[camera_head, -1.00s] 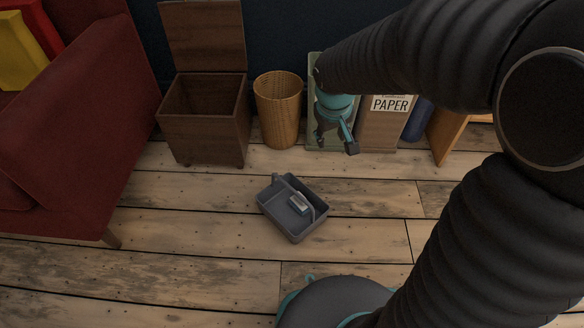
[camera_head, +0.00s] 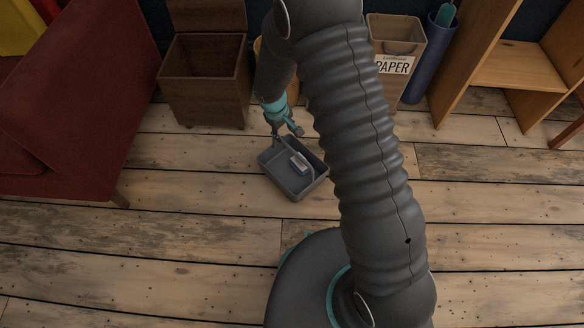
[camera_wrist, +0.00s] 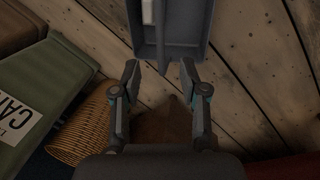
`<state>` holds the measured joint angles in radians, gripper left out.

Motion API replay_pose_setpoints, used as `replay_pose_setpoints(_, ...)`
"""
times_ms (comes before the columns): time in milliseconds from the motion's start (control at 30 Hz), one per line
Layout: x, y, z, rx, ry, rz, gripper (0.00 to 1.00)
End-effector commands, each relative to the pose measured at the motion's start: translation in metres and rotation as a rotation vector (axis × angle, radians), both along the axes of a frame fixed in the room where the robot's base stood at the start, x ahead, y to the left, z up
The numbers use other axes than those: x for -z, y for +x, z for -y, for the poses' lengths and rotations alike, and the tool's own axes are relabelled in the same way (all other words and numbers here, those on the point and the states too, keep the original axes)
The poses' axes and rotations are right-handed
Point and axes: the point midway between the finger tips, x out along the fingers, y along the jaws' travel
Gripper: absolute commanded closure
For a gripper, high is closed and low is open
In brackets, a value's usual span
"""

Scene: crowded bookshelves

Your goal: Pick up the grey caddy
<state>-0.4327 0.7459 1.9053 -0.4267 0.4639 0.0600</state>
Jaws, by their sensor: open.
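The grey caddy (camera_head: 292,172) is a shallow open tray with a raised handle, and it sits on the wooden floor. A small pale item (camera_head: 300,163) lies inside it. My gripper (camera_head: 288,133) is open and empty, above the caddy's far edge in the head view. In the wrist view the caddy (camera_wrist: 181,50) shows at the top, cut off by the frame, just beyond the open fingertips of my gripper (camera_wrist: 160,76). My arm covers the floor to the right of the caddy in the head view.
A red sofa (camera_head: 75,95) stands at the left. Behind the caddy are an open wooden box (camera_head: 205,90), a wicker basket (camera_wrist: 85,130) mostly hidden by my arm, a PAPER bin (camera_head: 395,65) and a blue cylinder (camera_head: 425,65).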

Motion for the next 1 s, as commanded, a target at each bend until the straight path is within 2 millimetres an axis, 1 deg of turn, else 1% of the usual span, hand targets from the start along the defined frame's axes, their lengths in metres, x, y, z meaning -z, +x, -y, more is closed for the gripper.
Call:
replay_pose_setpoints(33, 0.011, 0.000, 0.002, 0.001, -0.002, -0.004, 0.57)
replay_pose_setpoints(100, 0.024, 0.002, 0.004, 0.001, -0.002, -0.004, 0.57)
replay_pose_setpoints(300, 0.056, 0.007, 0.009, 0.001, -0.001, -0.003, 0.57)
replay_pose_setpoints(400, 0.065, 0.008, 0.010, 0.001, -0.001, -0.001, 0.57)
replay_pose_setpoints(667, 0.077, 0.010, 0.012, 0.001, -0.001, -0.001, 0.57)
replay_pose_setpoints(767, 0.089, 0.010, 0.015, 0.003, -0.001, -0.003, 0.57)
replay_pose_setpoints(900, 0.110, 0.011, 0.018, 0.002, -0.001, -0.003, 0.57)
replay_pose_setpoints(1000, 0.119, 0.013, 0.019, 0.000, -0.001, -0.001, 0.57)
